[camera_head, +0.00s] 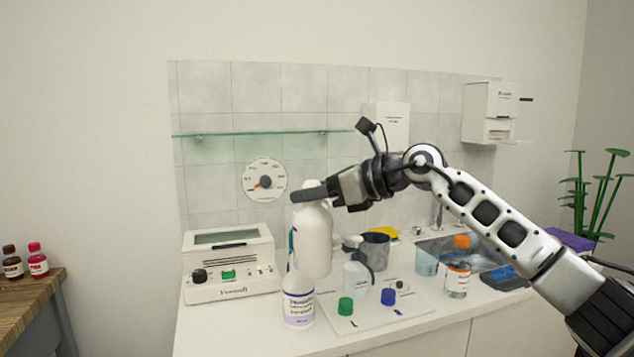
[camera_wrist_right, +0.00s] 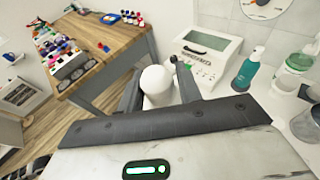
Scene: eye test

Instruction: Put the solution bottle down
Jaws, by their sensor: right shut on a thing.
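My right gripper (camera_head: 310,193) is shut on a white bottle (camera_head: 312,243), gripping it near its top. The bottle hangs about upright over the front left part of the white counter (camera_head: 240,325). In the right wrist view its rounded white top (camera_wrist_right: 157,84) sits between the two fingers of the gripper (camera_wrist_right: 160,92). A labelled white bottle with purple bands (camera_head: 298,305) stands on the counter, just below the held bottle in the head view; whether they touch I cannot tell. My left gripper is not in view.
A white device (camera_head: 232,268) stands left. A teal pump bottle (camera_wrist_right: 245,72) is partly hidden behind the held bottle in the head view. A grey jug (camera_head: 375,250), a green cap (camera_head: 345,306), a blue cap (camera_head: 388,297) and an orange-capped bottle (camera_head: 457,280) are right. The front left counter is clear.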

